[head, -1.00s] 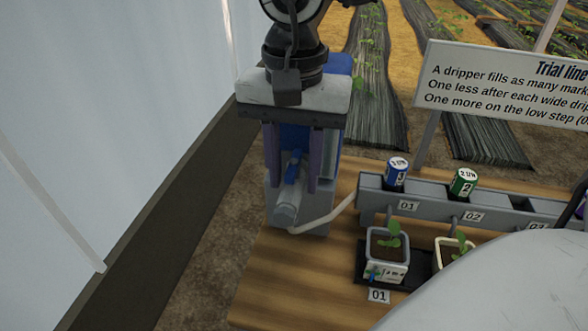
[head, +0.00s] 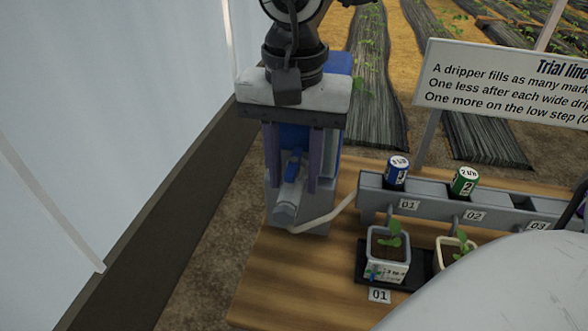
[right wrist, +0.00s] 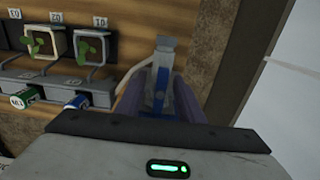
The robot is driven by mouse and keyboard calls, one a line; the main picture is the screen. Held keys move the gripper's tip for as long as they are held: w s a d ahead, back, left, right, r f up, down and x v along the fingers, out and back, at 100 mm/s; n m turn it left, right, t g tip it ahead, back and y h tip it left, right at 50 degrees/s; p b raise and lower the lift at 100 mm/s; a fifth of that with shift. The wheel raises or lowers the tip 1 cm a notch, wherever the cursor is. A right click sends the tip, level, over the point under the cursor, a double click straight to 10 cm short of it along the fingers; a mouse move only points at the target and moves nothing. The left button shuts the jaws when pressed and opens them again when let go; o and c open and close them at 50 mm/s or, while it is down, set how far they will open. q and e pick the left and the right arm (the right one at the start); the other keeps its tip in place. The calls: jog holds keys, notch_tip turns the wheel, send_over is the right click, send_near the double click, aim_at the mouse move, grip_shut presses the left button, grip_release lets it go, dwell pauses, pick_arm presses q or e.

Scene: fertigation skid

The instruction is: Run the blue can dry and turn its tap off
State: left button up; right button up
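The blue can (head: 338,64) stands behind my right gripper and is mostly hidden by it. Its tap (head: 284,211) is a grey body with a blue lever (head: 292,167), low on the grey stand. My right gripper (head: 294,180) reaches down over the tap, one purple finger on each side of the lever. The fingers look open, with a gap to the lever. In the right wrist view the tap (right wrist: 163,52) and blue lever (right wrist: 158,108) lie between the fingers. The can's liquid level is not visible. My left gripper is not in view.
A pale hose (head: 325,218) runs from the tap to a grey trough (head: 430,208) holding a small blue can (head: 397,172) and a green can (head: 464,181). Potted seedlings (head: 386,262) stand in front. A sign (head: 505,85) rises behind. Bare wood (head: 290,285) lies front left.

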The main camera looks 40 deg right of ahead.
jog(key=shift+r+p, duration=2.95)
jog(key=shift+r, duration=1.1)
jog(key=shift+f, duration=0.1)
